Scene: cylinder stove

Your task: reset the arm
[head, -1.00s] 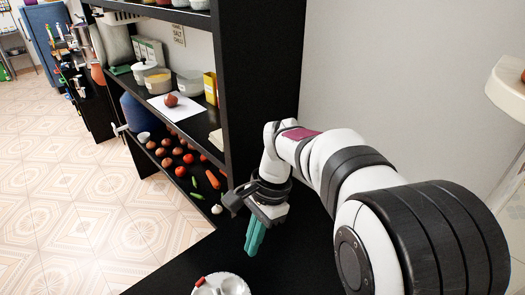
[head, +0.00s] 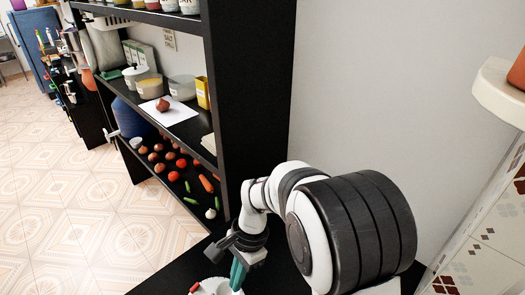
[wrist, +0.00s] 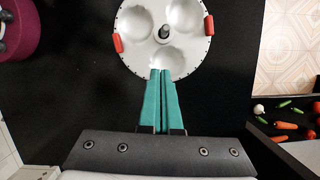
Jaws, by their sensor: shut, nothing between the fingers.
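My gripper (head: 238,275) points down over the black counter, its teal fingers shut together and empty. It also shows in the wrist view (wrist: 160,95), with the fingertips at the near rim of a white round tray with hollows (wrist: 189,54). The tray has a red handle on each side and a dark knob in the middle. I cannot tell whether the fingertips touch it or are above it. In the head view only part of the tray (head: 208,287) shows at the bottom edge, partly behind the fingers.
A black shelf unit (head: 255,100) stands close behind my arm, holding jars, bowls and vegetables. A grey wall is at the right, with a white ledge (head: 496,95) on it. A maroon round thing (wrist: 17,28) lies at the wrist view's upper left.

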